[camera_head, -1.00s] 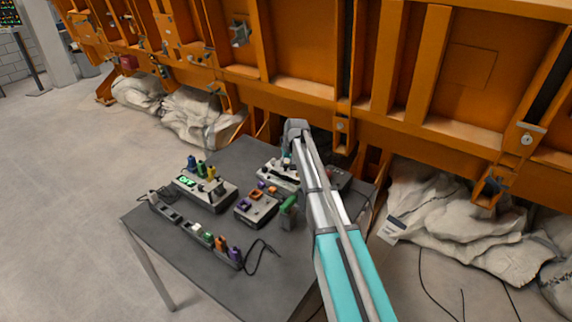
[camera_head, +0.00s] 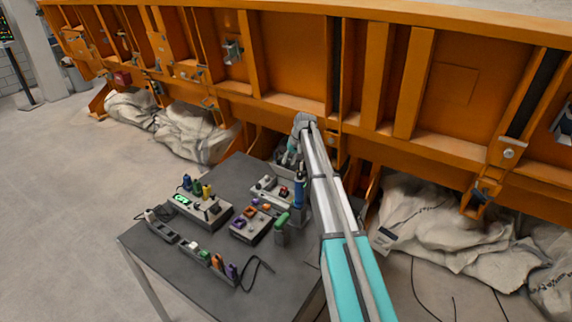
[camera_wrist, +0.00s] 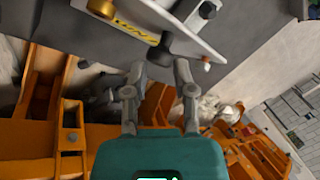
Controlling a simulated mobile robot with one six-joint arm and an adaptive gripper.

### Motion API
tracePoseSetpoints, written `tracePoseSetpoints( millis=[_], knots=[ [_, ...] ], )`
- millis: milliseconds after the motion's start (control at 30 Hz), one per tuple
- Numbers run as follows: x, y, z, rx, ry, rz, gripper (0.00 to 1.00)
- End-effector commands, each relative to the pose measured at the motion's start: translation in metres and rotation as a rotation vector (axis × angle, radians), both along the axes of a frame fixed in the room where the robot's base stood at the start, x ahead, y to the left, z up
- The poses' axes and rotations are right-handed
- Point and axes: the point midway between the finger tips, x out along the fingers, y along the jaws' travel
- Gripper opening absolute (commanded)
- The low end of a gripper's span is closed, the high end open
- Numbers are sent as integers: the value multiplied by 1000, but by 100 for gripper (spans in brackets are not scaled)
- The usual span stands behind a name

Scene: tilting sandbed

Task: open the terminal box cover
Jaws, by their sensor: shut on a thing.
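The terminal box (camera_head: 268,189) is a light grey unit at the back of the dark table, partly hidden by my arm. Its cover seems to stand raised behind it; the edges are too small to tell clearly in the head view. In the wrist view a pale plate, apparently the cover (camera_wrist: 185,22), is tilted, with a yellow label and a dark round knob (camera_wrist: 158,54). My gripper (camera_wrist: 158,68) has its two fingertips at the knob, shut on it. In the head view my gripper (camera_head: 291,156) is small at the arm's end, behind the box.
Left of the box stand a unit with a green display (camera_head: 203,208) and a small box with purple and orange parts (camera_head: 250,225). A green handle (camera_head: 281,221) and a blue cylinder (camera_head: 299,189) stand near my arm. The orange steel wall (camera_head: 289,70) rises behind the table.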

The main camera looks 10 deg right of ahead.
Motion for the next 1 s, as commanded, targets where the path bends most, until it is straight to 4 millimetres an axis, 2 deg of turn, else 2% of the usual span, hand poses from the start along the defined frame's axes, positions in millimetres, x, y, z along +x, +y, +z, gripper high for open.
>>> tracePoseSetpoints(
  millis=[33, 467, 533, 833, 1000],
  knots=[
    [8, -16, -5, -13, 11, -10, 0],
    [32, -44, -15, 129, 159, -5, 0],
    [26, -40, -10, 125, 154, -4, 13],
    [27, -36, -8, 127, 151, -1, 69],
    [28, -36, -8, 128, 151, -1, 69]
  ],
)
